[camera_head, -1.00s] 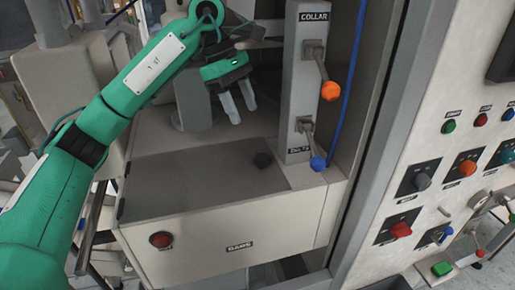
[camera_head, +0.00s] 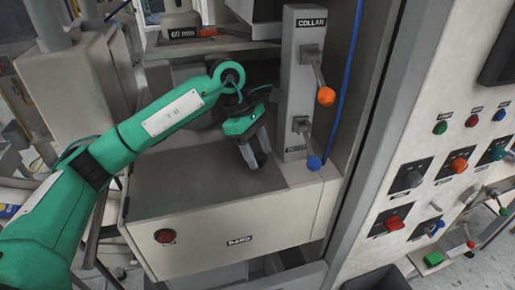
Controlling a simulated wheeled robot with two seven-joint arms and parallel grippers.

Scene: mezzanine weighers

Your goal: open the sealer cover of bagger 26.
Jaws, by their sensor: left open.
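The cover (camera_head: 190,190) looks like the dark grey flat panel on top of a cream box with a small label (camera_head: 239,239) on its front; it lies flat. A small black knob (camera_head: 261,157) stands near its back right corner. My left gripper (camera_head: 257,157) points down at the knob, open, with its pale fingers beside the knob. I cannot tell whether they touch it. The fingers hide part of the knob. My right gripper is not in view.
A grey post (camera_head: 294,90) marked COLLAR stands just right of my left gripper. It carries an orange-knobbed lever (camera_head: 326,96) and a blue-knobbed lever (camera_head: 314,163). A red button (camera_head: 165,236) is on the box front. A control panel (camera_head: 440,170) stands at right.

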